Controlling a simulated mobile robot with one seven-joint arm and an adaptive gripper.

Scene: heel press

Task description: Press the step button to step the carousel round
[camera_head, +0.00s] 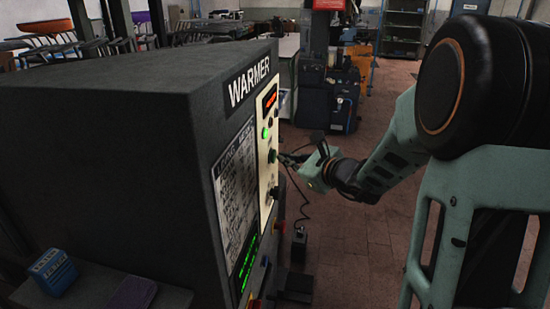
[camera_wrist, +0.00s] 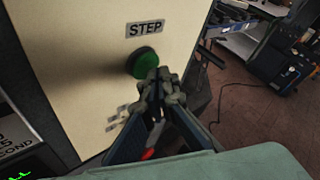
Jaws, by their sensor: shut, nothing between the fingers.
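The green round step button (camera_wrist: 144,63) sits on a cream panel (camera_wrist: 75,50) under a STEP label (camera_wrist: 145,28) in the wrist view. My gripper (camera_wrist: 160,82) is shut and empty, its fingertips at the lower right edge of the button and overlapping it in the picture. I cannot tell whether they touch it. In the head view, my gripper (camera_head: 287,158) reaches to the cream panel (camera_head: 267,180) on the side of the dark WARMER machine (camera_head: 120,120). The carousel cannot be made out.
The machine's front also carries a printed plate (camera_head: 236,182) and a green-lit display (camera_head: 245,268). A blue box (camera_head: 53,272) stands on a ledge at lower left. Brick-coloured floor (camera_head: 345,240) is open below my arm. Other machines stand at the back.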

